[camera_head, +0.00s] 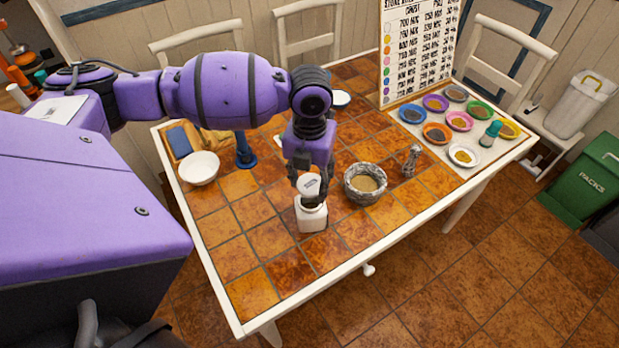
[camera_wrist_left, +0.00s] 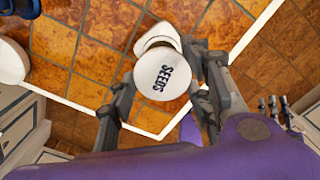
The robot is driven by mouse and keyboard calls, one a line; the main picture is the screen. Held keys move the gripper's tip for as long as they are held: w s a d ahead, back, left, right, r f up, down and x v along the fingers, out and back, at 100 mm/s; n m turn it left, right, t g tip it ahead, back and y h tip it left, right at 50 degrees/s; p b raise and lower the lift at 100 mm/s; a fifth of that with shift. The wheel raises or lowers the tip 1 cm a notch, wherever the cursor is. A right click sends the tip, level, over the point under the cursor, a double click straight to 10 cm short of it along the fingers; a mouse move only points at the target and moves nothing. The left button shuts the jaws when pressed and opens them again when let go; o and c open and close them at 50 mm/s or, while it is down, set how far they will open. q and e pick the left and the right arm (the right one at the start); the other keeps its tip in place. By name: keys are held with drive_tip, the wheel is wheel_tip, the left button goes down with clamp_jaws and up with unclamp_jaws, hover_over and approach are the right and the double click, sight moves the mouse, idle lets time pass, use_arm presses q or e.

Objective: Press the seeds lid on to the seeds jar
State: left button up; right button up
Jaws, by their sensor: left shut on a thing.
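The white seeds jar (camera_head: 312,217) stands upright on the tiled table, near its front edge. The seeds lid (camera_head: 310,184) is a white disc held just above the jar's mouth in the head view. In the left wrist view the lid (camera_wrist_left: 162,75) shows the word SEEDS, and part of the jar (camera_wrist_left: 157,38) shows behind it, offset from the lid. My left gripper (camera_head: 311,192) is shut on the lid, with a finger on each side of it. I cannot tell whether lid and jar touch. My right gripper is not in view.
A stone bowl of tan grains (camera_head: 365,184) stands close to the right of the jar. A white bowl (camera_head: 199,168) and a blue stand (camera_head: 245,152) are to the left. Several colored dishes fill the right end. The table's front left is clear.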

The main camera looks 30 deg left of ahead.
sight(309, 183)
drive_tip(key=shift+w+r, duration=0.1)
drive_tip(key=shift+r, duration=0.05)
use_arm(q)
drive_tip(key=shift+f, duration=0.95)
wheel_tip(309, 183, down, 2)
drive_tip(key=shift+f+b, duration=0.1)
drive_tip(key=shift+b, duration=0.35)
drive_tip(key=shift+f, duration=0.65)
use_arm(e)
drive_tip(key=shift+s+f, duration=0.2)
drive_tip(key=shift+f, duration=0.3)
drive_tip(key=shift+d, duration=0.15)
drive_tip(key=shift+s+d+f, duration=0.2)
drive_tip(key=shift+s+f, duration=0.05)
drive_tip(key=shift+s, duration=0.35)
use_arm(q)
drive_tip(key=shift+f, duration=0.1)
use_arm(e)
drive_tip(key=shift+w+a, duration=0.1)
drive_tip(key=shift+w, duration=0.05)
